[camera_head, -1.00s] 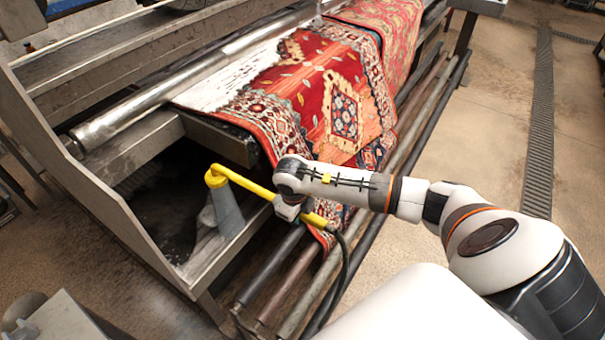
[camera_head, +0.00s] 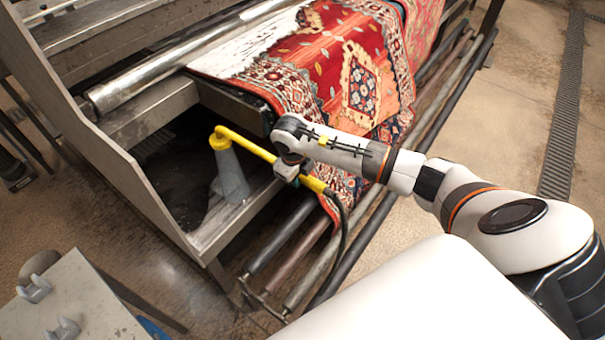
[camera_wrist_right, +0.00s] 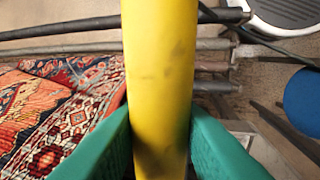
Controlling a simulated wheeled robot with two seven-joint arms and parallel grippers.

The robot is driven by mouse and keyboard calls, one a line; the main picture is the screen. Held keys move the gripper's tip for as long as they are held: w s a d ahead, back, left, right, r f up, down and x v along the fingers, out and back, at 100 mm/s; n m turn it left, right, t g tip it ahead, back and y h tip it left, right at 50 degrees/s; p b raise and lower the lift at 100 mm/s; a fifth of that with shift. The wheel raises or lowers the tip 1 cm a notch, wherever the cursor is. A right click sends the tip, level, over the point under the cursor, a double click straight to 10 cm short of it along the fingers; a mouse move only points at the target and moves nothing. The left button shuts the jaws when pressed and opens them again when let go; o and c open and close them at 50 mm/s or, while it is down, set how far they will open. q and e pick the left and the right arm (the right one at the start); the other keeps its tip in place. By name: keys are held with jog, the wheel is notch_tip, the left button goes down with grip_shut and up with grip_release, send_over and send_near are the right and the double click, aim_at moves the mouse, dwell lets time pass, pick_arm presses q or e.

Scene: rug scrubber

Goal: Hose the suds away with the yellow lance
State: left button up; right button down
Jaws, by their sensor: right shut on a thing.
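The yellow lance (camera_head: 255,148) slants down to the right across the machine's near end, with a bent tip at its left. A grey cone (camera_head: 229,172) hangs below that tip over the dark trough; I cannot tell whether it is a nozzle or spray. My right gripper (camera_head: 288,173) is shut on the lance. In the right wrist view, its green fingers (camera_wrist_right: 160,140) press on both sides of the yellow shaft. My left gripper is out of view.
A dark hose (camera_head: 343,235) hangs from the lance's lower end. A metal side plate (camera_head: 135,180) and a long roller (camera_head: 170,70) bound the machine. Several lower rollers (camera_head: 310,240) run along its front. A grey bench (camera_head: 85,305) stands at lower left. Floor at right is clear.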

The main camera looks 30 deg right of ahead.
aim_at(271, 157)
jog(key=shift+w+a+b, duration=0.3)
jog(key=shift+w+b, duration=0.2)
jog(key=shift+w, duration=0.3)
jog(key=shift+w+a+b, duration=0.25)
jog(key=shift+w+b, duration=0.2)
jog(key=shift+w, duration=0.35)
jog(key=shift+w+a+b, duration=0.3)
jog(key=shift+w+b, duration=0.4)
jog(key=shift+w, duration=0.2)
jog(key=shift+w+a+b, duration=0.35)
jog(key=shift+w+b, duration=0.4)
jog(key=shift+w, duration=0.1)
jog(key=shift+w+a+b, duration=0.3)
jog(key=shift+w+b, duration=0.4)
jog(key=shift+w, duration=0.2)
jog(key=shift+w+r, duration=0.1)
